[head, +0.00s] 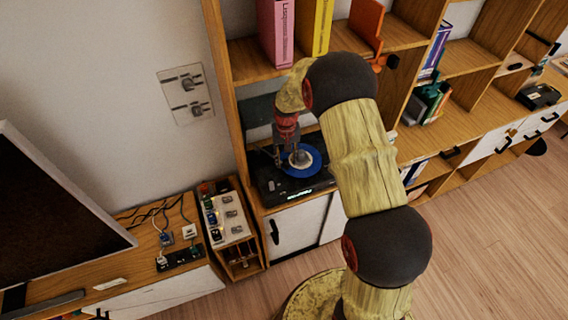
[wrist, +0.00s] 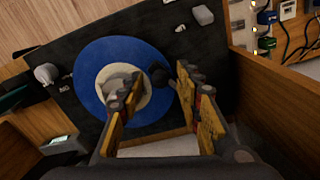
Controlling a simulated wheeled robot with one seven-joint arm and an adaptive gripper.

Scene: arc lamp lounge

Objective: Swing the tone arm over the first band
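The record player (head: 275,197) is a black deck on a shelf of the wooden unit, with a blue record (head: 312,168) on it. In the wrist view the blue record (wrist: 92,65) has a cream centre (wrist: 138,96), partly hidden by a finger. My gripper (head: 288,158) hangs over the deck by the record. In the wrist view my gripper (wrist: 156,76) is open, fingers apart over the record's edge. A small dark rounded piece (wrist: 159,77) shows between the fingertips. I cannot tell if it belongs to the tone arm or if a finger touches it. No tone arm is clearly visible.
A grey knob (wrist: 46,73) and a pale block (wrist: 203,15) sit on the deck. A wooden side wall (wrist: 275,100) stands close to my gripper. A rack of small switches (head: 230,215) is left of the player. Books (head: 276,32) stand on the shelf above.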

